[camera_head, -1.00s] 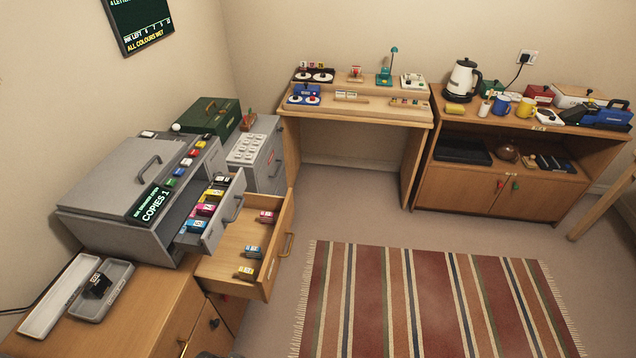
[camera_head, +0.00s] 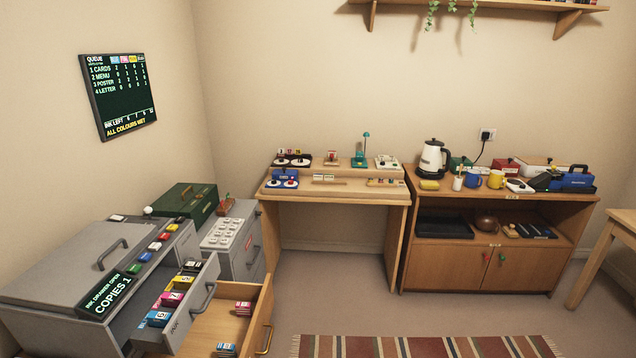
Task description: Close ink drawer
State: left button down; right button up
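The grey printer (camera_head: 75,262) stands at the left. Its ink drawer (camera_head: 192,312) is pulled out to the right, with a grey handle (camera_head: 203,298) on its front. Several ink cartridges (camera_head: 172,298) in black, yellow, magenta and blue sit in a row in it. The printer's small display (camera_head: 108,294) reads "INK DRAWER OPEN" and "COPIES 1". Neither of my grippers shows in the view.
Below the ink drawer, an open wooden desk drawer (camera_head: 266,317) holds a few loose cartridges (camera_head: 243,308). A grey cabinet (camera_head: 236,249) and green box (camera_head: 186,201) stand behind. The wooden desk (camera_head: 335,196) is at the back. Floor (camera_head: 330,285) in front is clear.

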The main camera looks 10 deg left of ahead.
aim_at(168, 340)
jog(key=z, duration=1.4)
jog(key=i, duration=1.95)
jog(key=u, duration=2.6)
